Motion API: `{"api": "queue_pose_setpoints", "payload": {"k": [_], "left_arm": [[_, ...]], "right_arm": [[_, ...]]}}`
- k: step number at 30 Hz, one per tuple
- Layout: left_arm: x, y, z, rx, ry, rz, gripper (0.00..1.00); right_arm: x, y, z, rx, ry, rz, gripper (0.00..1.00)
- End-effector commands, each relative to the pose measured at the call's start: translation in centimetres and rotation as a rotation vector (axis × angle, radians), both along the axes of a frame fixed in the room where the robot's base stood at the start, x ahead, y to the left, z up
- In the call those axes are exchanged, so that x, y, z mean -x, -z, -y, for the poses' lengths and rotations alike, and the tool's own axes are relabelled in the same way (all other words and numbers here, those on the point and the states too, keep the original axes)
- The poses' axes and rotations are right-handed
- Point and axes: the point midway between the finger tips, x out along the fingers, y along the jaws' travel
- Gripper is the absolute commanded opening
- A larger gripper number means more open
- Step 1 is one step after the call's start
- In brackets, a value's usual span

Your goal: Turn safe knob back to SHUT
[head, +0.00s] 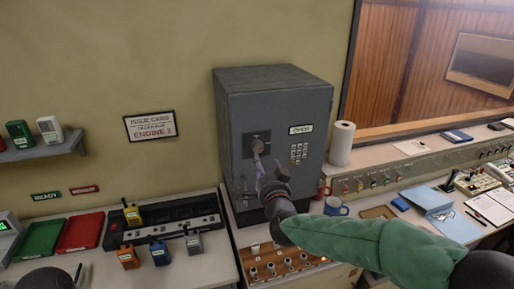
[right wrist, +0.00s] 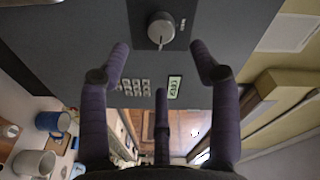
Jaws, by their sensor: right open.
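The grey safe (head: 236,185) stands upright on the counter against the wall, its door closed. Its round silver knob (head: 257,146) sits on a dark plate at the left of the door. In the right wrist view the knob (right wrist: 161,27) is at the top centre, its dark pointer mark toward the bottom of that picture; the small lettering beside it is unreadable. My right gripper (head: 262,160) is open in front of the knob. Its purple fingers (right wrist: 160,60) are spread and empty, apart from the knob in the wrist view.
A keypad (head: 299,153) and a small label (head: 301,129) are on the door's right side. A paper roll (head: 341,144), a red mug (head: 323,191) and a blue mug (head: 335,207) stand right of the safe. Radios (head: 160,251) and a charger (head: 165,217) are at the left.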

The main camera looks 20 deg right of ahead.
Motion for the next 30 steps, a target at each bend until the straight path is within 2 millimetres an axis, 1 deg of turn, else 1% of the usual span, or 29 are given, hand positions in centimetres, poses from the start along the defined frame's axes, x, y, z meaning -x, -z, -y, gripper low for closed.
{"api": "queue_pose_setpoints", "payload": {"k": [12,18,24,30], "left_arm": [[0.0,-0.4,0.0,0.0,0.0,0.0,0.0],[0.0,-0.6,0.0,0.0,0.0,-0.001,0.0],[0.0,-0.7,0.0,0.0,0.0,0.0,0.0],[0.0,-0.7,0.0,0.0,0.0,-0.001,0.0]], "right_arm": [[-6.3,0.1,0.4,0.001,-0.001,-0.002,0.63],[-8.6,0.0,0.6,0.0,0.001,-0.001,0.63],[-9.7,0.1,0.7,0.0,0.0,-0.001,0.63],[-9.8,0.1,0.7,0.001,0.0,-0.001,0.63]]}}
